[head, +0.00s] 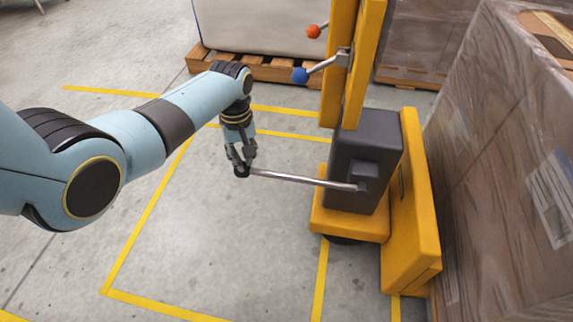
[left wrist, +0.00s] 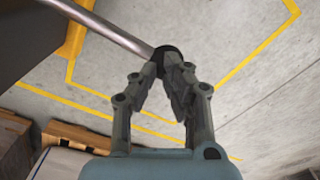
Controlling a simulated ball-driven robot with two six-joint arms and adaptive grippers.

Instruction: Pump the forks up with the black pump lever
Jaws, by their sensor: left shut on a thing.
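The pump lever is a metal rod (head: 300,179) that sticks out to the left from the dark grey pump housing (head: 365,150) of the yellow stacker. It lies close to level, its outer end slightly higher. My left gripper (head: 241,171) is shut on the black end of the pump lever. In the left wrist view the black grip (left wrist: 168,60) sits between the fingertips, with the rod (left wrist: 115,28) running to the upper left. The forks cannot be made out clearly. My right gripper is in neither view.
A red knob (head: 313,31) and a blue knob (head: 300,75) stick out from the yellow mast (head: 352,60). A wrapped pallet load (head: 500,150) stands close on the right. Wooden pallets (head: 262,68) are at the back. The taped floor left of the stacker is clear.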

